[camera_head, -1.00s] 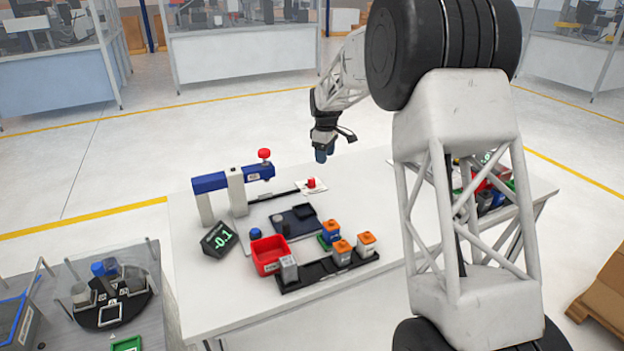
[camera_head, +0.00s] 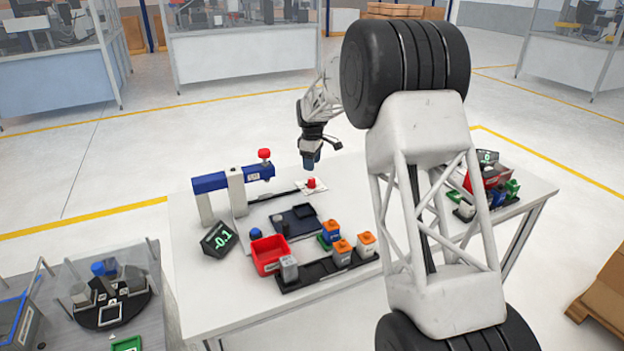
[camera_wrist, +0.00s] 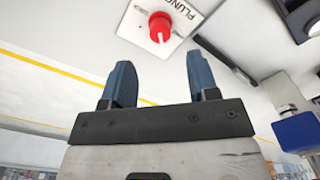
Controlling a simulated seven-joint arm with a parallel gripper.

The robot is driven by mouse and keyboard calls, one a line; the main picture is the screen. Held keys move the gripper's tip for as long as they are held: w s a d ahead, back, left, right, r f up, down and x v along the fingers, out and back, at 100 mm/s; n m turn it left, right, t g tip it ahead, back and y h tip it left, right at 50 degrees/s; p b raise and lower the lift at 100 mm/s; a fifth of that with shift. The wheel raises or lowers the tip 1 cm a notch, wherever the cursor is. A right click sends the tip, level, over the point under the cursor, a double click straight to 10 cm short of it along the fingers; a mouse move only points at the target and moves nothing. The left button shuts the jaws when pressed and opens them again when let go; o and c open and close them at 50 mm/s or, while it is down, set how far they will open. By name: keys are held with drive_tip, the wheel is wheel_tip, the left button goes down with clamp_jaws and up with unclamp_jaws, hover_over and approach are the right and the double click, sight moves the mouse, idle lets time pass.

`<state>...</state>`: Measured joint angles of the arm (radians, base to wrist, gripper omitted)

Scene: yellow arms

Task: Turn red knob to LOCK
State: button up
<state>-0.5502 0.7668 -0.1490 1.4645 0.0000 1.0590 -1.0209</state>
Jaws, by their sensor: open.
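The red knob (camera_head: 311,183) sits on a small white plate (camera_head: 322,189) at the far side of the white table, right of the blue press. The other print is too small to read. My gripper (camera_head: 310,164) is above the knob in the head view, pointing down. In the wrist view my gripper (camera_wrist: 160,85) is open and empty, its blue fingers apart from the knob.
A blue press with a red top knob (camera_head: 264,154) stands left of the plate. A red bin (camera_head: 269,255) and several orange-topped blocks (camera_head: 341,247) stand nearer the front. More bins (camera_head: 490,180) are at the right.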

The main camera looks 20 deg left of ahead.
sight(312, 179)
drive_tip(key=shift+f, duration=3.6)
drive_tip(key=shift+c, duration=0.3)
drive_tip(key=c, duration=0.9)
drive_tip(key=shift+o, duration=0.2)
